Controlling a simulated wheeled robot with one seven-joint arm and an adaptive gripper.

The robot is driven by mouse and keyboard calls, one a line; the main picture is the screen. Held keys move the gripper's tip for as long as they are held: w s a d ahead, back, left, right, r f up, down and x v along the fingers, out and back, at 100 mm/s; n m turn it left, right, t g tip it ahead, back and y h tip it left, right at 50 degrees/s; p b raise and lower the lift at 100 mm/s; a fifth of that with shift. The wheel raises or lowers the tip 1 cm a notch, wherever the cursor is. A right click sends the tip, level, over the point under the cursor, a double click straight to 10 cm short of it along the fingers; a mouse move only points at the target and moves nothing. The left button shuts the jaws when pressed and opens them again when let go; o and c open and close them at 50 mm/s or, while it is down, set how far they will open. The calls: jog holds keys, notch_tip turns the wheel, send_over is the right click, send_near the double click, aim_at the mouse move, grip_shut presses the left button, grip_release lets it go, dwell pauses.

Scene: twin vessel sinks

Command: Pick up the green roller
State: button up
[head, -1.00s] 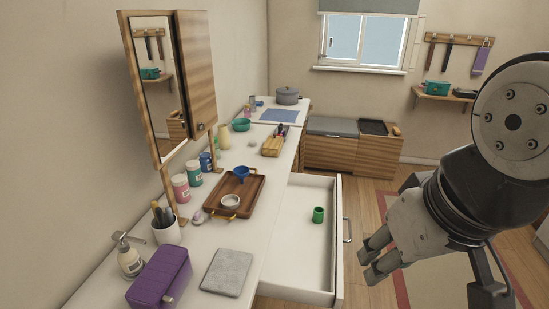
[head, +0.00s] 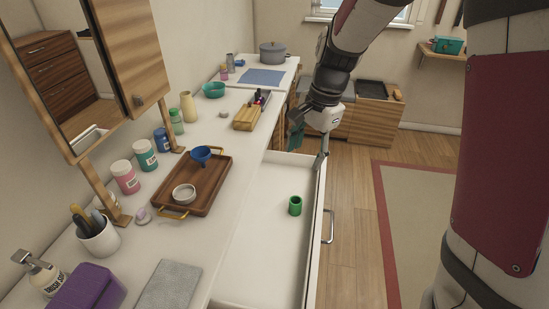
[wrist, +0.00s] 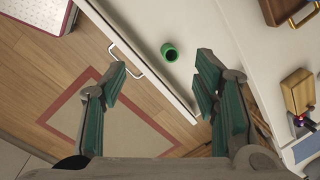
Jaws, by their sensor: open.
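The green roller (head: 295,205) is a short green cylinder with a dark hollow end. It stands in the open white drawer (head: 262,222), toward the drawer's front wall. In the wrist view the roller (wrist: 169,52) shows ahead of and between my finger lines, apart from them. My gripper (head: 309,148) is above the far end of the drawer, beyond the roller and not touching it. In the wrist view my gripper (wrist: 158,85) has its teal-padded fingers spread wide with nothing between them.
The drawer's front wall and handle (head: 330,227) stand right of the roller. The countertop at left holds a wooden tray (head: 210,188), several jars, a purple case (head: 88,290) and a grey cloth (head: 170,287). The drawer floor around the roller is clear.

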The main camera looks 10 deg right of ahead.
aim_at(295, 206)
jog(key=w+f+m, duration=0.1)
jog(key=w+f, duration=0.2)
jog(key=f, duration=0.5)
jog(key=w+f+m+h+b, duration=0.1)
jog(key=w+f+m, duration=0.1)
jog(key=f, duration=0.6)
jog(key=w+d+f+m+g, duration=0.1)
jog(key=w+f, duration=0.3)
jog(key=f, duration=0.4)
jog(key=shift+w+f+m+h+b, duration=0.15)
jog(key=shift+f+m+h+b, duration=0.2)
jog(key=shift+m, duration=0.25)
jog(key=shift+f, duration=2.8)
jog(key=c, duration=0.8)
